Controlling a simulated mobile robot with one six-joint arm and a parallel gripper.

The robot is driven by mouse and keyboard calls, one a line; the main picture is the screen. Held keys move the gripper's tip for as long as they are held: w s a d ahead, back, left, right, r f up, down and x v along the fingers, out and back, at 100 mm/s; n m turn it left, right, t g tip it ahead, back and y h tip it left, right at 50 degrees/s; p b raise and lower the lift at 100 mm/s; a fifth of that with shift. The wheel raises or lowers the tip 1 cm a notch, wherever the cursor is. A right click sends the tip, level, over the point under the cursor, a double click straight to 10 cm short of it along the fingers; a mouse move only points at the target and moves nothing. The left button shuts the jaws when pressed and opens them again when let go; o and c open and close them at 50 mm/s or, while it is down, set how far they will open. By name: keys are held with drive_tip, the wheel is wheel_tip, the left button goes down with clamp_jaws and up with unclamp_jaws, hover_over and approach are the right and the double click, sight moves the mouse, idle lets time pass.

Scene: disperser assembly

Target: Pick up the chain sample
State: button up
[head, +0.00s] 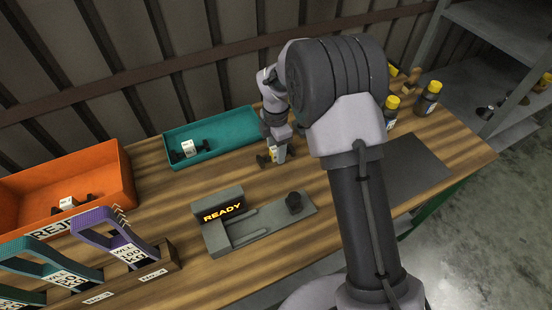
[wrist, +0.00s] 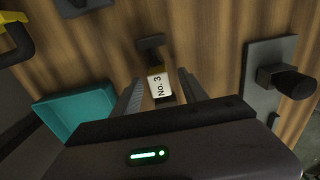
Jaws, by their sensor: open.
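My gripper (wrist: 160,77) is open, with one finger on each side of the tag. I cannot tell whether the fingers touch it. In the head view my gripper (head: 276,158) is low over the table, right of the teal tray, and mostly hides this sample (head: 263,160). Another tagged sample (head: 190,148) lies in the teal tray (head: 237,120). A third tagged sample (head: 68,203) lies in the orange reject bin (head: 110,165).
A grey fixture with a "READY" display (head: 222,212) and a black knob (head: 294,203) stands in front of the gripper. Slings marked "WLL", one purple (head: 105,220), stand in a rack at lower left. Yellow-capped bottles (head: 427,98) and a dark mat (head: 413,168) are at right.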

drive_tip(key=shift+w+f, duration=0.1)
drive_tip(key=shift+f, duration=0.3)
drive_tip(key=shift+r, duration=0.15)
drive_tip(key=shift+c, duration=0.9)
clamp_jaws()
drive_tip(key=shift+r, duration=0.1)
